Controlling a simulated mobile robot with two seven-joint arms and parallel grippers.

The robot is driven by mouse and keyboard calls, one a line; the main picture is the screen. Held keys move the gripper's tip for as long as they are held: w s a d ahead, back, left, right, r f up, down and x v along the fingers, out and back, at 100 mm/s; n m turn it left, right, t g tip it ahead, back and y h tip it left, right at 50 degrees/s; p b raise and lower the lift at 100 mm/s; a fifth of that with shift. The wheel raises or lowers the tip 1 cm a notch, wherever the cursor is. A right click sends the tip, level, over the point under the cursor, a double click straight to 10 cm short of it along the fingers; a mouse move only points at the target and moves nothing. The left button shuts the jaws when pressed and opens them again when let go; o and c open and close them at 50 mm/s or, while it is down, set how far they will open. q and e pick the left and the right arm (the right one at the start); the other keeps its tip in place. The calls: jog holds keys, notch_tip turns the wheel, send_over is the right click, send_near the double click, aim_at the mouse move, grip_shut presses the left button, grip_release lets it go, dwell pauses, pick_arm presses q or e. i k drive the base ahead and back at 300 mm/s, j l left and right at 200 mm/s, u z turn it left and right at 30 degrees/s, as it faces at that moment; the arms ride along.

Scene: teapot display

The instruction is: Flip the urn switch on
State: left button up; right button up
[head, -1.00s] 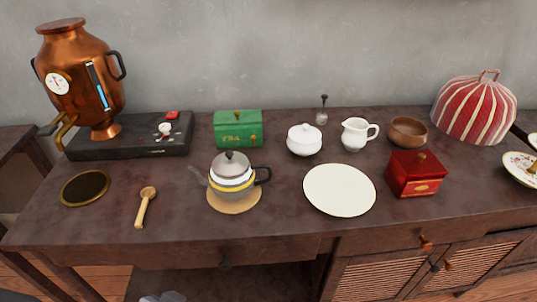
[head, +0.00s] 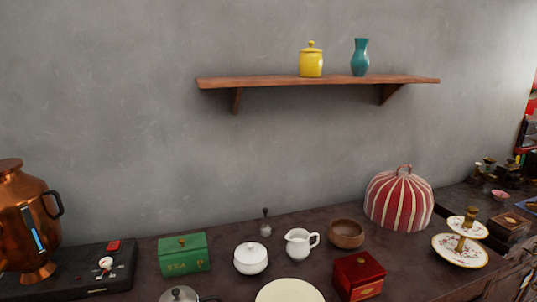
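The copper urn (head: 22,225) stands at the left edge of the head view, cut off by the frame. It has a black side handle and a lit blue gauge strip. It stands on a black base (head: 70,284). On the base are a red rocker-like piece (head: 113,246) and a round white and red knob or switch (head: 105,264). I cannot tell the setting of either one. Neither of my grippers shows in the view.
A green tea box (head: 183,254), white sugar bowl (head: 250,258), white jug (head: 300,243), wooden bowl (head: 346,233), red box (head: 359,276) and striped cosy (head: 399,201) stand right of the base. A wall shelf (head: 320,81) holds a yellow jar (head: 311,61) and teal vase (head: 360,57).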

aim_at(113, 246)
jog(key=u, duration=1.45)
